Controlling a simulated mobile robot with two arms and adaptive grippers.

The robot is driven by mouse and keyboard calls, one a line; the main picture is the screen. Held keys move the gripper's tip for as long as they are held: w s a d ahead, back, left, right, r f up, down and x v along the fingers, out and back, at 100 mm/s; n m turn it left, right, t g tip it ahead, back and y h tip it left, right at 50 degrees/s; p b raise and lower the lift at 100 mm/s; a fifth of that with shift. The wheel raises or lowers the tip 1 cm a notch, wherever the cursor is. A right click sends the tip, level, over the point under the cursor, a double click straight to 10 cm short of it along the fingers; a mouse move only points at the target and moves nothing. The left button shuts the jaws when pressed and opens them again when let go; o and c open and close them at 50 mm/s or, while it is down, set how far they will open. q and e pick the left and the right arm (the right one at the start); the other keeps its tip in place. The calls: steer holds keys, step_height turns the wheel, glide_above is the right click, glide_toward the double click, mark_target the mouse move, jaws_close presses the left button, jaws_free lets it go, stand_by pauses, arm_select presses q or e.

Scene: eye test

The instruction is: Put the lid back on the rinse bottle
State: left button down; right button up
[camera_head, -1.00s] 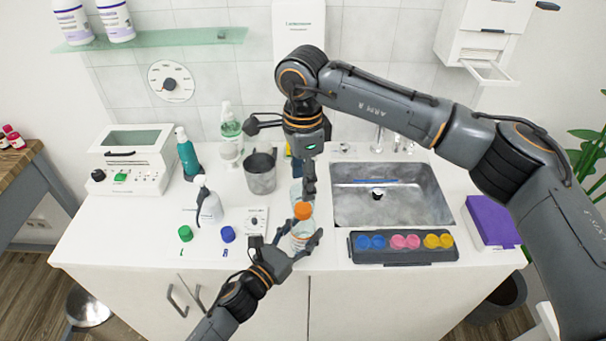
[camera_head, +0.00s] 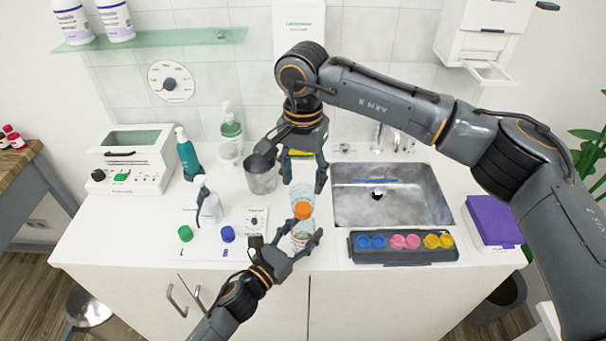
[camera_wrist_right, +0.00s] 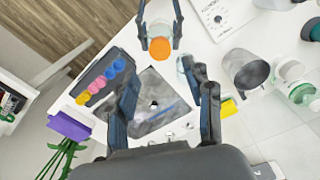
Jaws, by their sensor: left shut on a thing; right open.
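The rinse bottle (camera_head: 301,237) is clear and stands upright near the counter's front edge. An orange lid (camera_head: 303,210) sits on its top; I cannot tell how tightly it is seated. Both also show in the right wrist view, the lid (camera_wrist_right: 159,48) in front of the bottle (camera_wrist_right: 160,29). My left gripper (camera_head: 299,243) is shut around the bottle's body. My right gripper (camera_head: 304,184) is open and empty, behind and above the lid and apart from it. Its spread fingers (camera_wrist_right: 168,103) frame the lower middle of the wrist view.
A clear glass (camera_head: 303,190) stands just behind the bottle. A grey metal beaker (camera_head: 261,178), green cap (camera_head: 185,233), blue cap (camera_head: 228,234) and white dispenser bottle (camera_head: 209,209) stand left. The sink (camera_head: 405,207) and a dark tray of colored cups (camera_head: 400,257) lie right.

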mark_target(303, 207)
step_height(303, 207, down, 8)
steer(key=shift+f, duration=0.1)
stand_by(0.4)
